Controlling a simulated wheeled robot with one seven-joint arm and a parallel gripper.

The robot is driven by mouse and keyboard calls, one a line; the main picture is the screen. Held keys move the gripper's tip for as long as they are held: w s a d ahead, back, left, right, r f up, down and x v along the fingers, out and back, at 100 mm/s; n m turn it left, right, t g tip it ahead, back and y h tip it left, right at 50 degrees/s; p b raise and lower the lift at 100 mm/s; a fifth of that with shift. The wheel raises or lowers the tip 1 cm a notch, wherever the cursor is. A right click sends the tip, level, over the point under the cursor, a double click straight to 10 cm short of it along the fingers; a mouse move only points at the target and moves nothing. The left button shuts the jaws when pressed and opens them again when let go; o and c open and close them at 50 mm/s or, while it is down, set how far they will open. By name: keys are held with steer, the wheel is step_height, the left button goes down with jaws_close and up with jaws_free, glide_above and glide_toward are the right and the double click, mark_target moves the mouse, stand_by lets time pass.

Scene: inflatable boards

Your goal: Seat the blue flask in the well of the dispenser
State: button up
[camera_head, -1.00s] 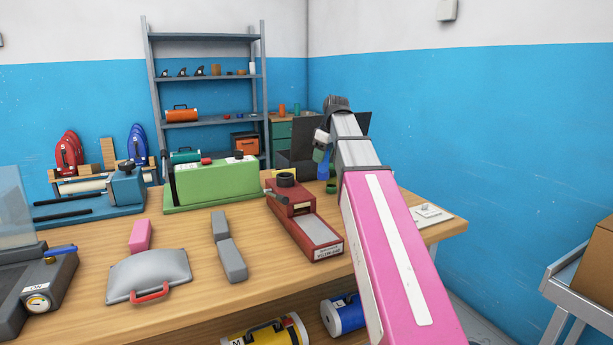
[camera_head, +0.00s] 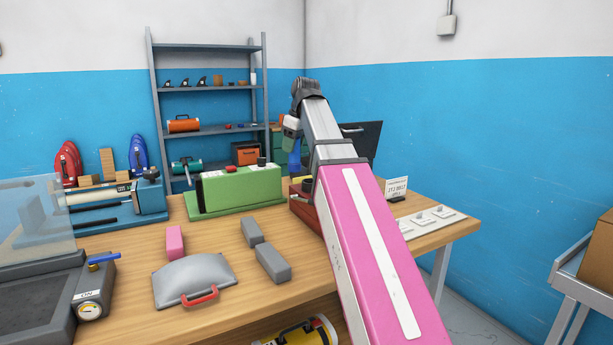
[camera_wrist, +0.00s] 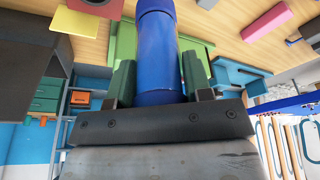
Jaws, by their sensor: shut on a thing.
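The blue flask (camera_head: 294,160) hangs from my gripper (camera_head: 293,138) at the end of the pink arm, above the table. In the wrist view the flask (camera_wrist: 158,50) sits between the two green fingers of my gripper (camera_wrist: 160,85), which are shut on it. The red dispenser (camera_head: 304,208) stands on the table below the flask. My arm hides most of the dispenser. A dark ring at its top shows only in part, and I cannot tell whether the flask touches it.
A green machine (camera_head: 236,190) stands left of the dispenser. Grey blocks (camera_head: 272,262), a pink block (camera_head: 174,242) and a grey case (camera_head: 193,280) lie in front. White cards (camera_head: 432,220) lie to the right. A shelf rack (camera_head: 210,88) stands behind.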

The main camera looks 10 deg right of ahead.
steer(key=shift+w+d+f, duration=1.05)
steer(key=shift+f, duration=0.5)
steer(key=shift+w+d+f, duration=1)
steer(key=shift+d+f, duration=0.05)
steer(key=shift+f, duration=0.5)
steer(key=shift+w+d+f, duration=1.05)
steer(key=shift+f, duration=0.5)
steer(key=shift+f, duration=0.15)
steer(key=o, duration=1)
steer(key=shift+v, duration=6.15)
